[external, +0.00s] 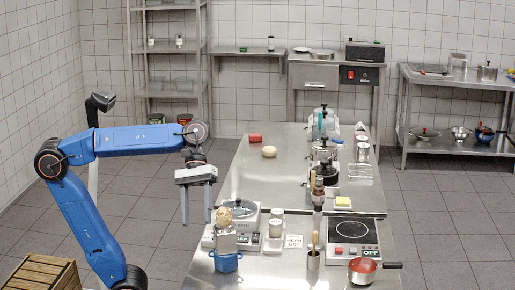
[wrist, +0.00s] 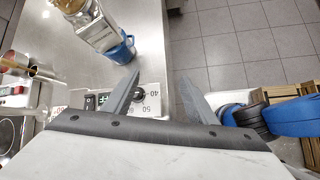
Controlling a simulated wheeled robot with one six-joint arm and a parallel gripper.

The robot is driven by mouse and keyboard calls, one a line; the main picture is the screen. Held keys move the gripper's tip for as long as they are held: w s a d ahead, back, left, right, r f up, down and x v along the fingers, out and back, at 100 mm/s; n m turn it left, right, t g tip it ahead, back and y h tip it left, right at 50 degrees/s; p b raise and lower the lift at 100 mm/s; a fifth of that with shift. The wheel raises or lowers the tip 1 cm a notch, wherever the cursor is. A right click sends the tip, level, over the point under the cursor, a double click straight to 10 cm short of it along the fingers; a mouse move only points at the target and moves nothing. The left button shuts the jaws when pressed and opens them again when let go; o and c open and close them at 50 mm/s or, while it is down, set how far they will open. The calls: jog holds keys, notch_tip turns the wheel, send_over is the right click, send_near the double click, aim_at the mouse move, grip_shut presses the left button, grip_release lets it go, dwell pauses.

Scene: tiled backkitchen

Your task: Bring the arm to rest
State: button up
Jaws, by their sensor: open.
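My blue arm stands at the left in the external view, its forearm reaching right at about shelf height. My gripper (external: 197,222) hangs from its end, pointing down, at the left edge of the steel table (external: 240,170). Its two fingers are apart with nothing between them. In the wrist view the gripper (wrist: 160,82) is also open and empty, with the table's edge and the tiled floor beyond the fingers. A control panel with a dial (wrist: 140,97) shows partly behind the left finger.
A red pan (external: 363,270) and a hot plate (external: 352,232) are at the right. A wooden crate (external: 42,274) stands on the floor at the left. Floor left of the table is mostly free.

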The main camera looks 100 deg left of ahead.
jog(key=s+a+f+m+t+y, duration=0.1)
jog(key=s+a+f+m+y, duration=0.1)
jog(key=f+m, duration=0.3)
jog(key=s+a+f+m+t+y, duration=0.1)
jog(key=s+a+f+m+y, duration=0.2)
jog(key=f, duration=0.8)
jog(key=s+a+f+m+t+y, duration=0.1)
jog(key=s+a+f+m+y, duration=0.2)
jog(key=f+m, duration=0.3)
jog(key=shift+s+a+f+m, duration=0.2)
jog(key=shift+s+f+m, duration=0.25)
jog(key=shift+f, duration=0.5)
